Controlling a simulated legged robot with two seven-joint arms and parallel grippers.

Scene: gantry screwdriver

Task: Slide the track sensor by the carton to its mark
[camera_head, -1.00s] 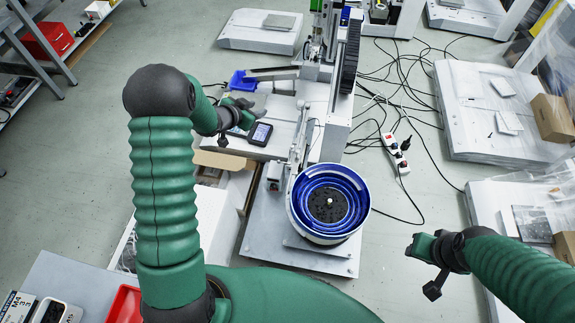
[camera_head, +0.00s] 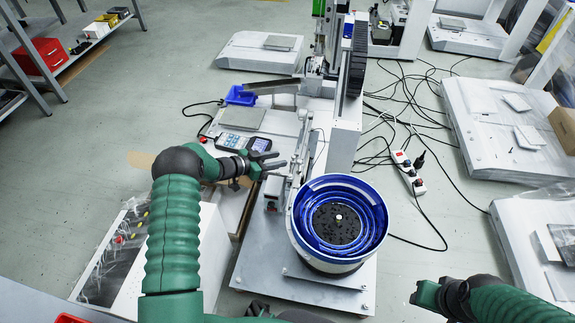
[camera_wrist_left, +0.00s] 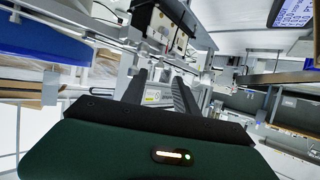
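A small dark and red block, which looks like the track sensor (camera_head: 272,203), sits at the lower end of the narrow metal feeder track (camera_head: 301,150), left of the blue-lined bowl (camera_head: 315,248). The brown carton (camera_head: 229,205) stands left of it, partly hidden by my left arm. My left gripper (camera_head: 281,160) is above the block, beside the track, and holds nothing. In the left wrist view its two fingers (camera_wrist_left: 159,92) are apart and point at metal rail parts. I cannot make out the mark. My right gripper (camera_head: 425,296) is low at the right, fingers unclear.
A keypad device with a screen (camera_head: 243,143) lies behind my left gripper. A blue bin (camera_head: 240,96) and the tall gantry column (camera_head: 349,95) stand farther back. A power strip (camera_head: 408,172) and loose cables lie on the floor to the right.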

